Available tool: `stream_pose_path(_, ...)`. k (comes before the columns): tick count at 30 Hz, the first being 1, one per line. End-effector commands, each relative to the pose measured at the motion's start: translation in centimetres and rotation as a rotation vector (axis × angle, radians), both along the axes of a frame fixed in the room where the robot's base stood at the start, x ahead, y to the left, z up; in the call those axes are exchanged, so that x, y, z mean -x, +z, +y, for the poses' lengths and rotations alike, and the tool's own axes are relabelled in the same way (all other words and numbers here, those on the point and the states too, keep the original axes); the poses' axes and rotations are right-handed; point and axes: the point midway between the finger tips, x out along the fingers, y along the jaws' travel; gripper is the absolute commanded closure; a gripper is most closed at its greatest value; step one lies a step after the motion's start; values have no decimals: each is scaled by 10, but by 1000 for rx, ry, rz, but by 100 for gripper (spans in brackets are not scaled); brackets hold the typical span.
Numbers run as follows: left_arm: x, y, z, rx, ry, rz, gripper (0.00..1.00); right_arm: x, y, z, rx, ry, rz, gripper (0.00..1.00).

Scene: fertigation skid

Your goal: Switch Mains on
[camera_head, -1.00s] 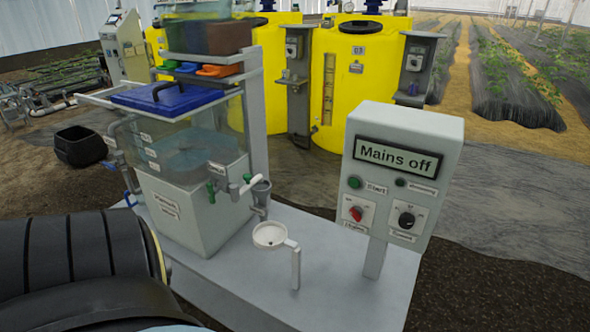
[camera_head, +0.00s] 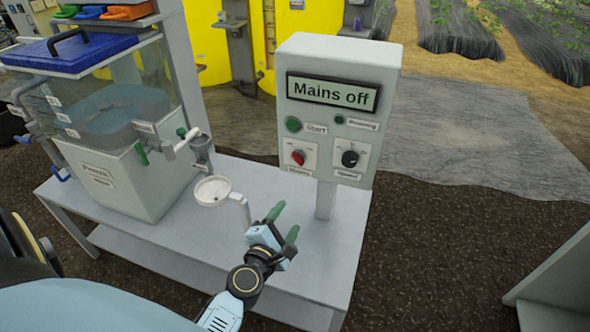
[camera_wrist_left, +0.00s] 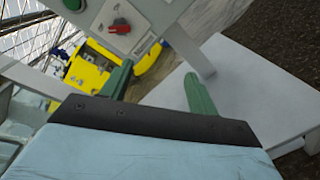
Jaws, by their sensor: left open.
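The control box (camera_head: 335,110) stands on a post at the right of the bench, and its display (camera_head: 333,92) reads "Mains off". Below are a green Start button (camera_head: 293,124), a red rotary switch (camera_head: 298,157) at lower left and a black knob (camera_head: 350,158) at lower right. The label under the red switch is too small to read surely. My left gripper (camera_head: 283,222) is open and empty, in front of and below the box, apart from it. In the left wrist view the red switch (camera_wrist_left: 120,27) shows above the green fingers (camera_wrist_left: 160,88). My right gripper is not seen.
A tank with a blue lid (camera_head: 85,48) stands on the bench (camera_head: 265,195) at left. A white funnel cup (camera_head: 213,191) on a stand is just left of my left gripper. Yellow tanks (camera_head: 220,50) stand behind. A grey panel (camera_head: 555,280) is at lower right.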

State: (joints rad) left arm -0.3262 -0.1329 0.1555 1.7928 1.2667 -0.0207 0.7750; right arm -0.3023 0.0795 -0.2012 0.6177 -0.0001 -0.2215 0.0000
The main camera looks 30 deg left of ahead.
Motion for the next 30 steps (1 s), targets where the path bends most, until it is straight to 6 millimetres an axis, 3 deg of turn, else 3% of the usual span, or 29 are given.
stream_pose_path(1,-1,20,8,67,35,-58,40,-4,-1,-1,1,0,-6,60)
stream_pose_path(3,-1,40,17,141,66,-117,40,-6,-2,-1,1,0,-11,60)
stream_pose_path(7,-3,58,25,206,90,-168,40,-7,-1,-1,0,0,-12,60)
stream_pose_path(11,-15,60,28,213,91,-174,40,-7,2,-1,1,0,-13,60)
stream_pose_path(24,-97,59,48,208,90,-172,40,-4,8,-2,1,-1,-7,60)
stream_pose_path(30,-122,58,54,208,90,-170,40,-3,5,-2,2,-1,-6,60)
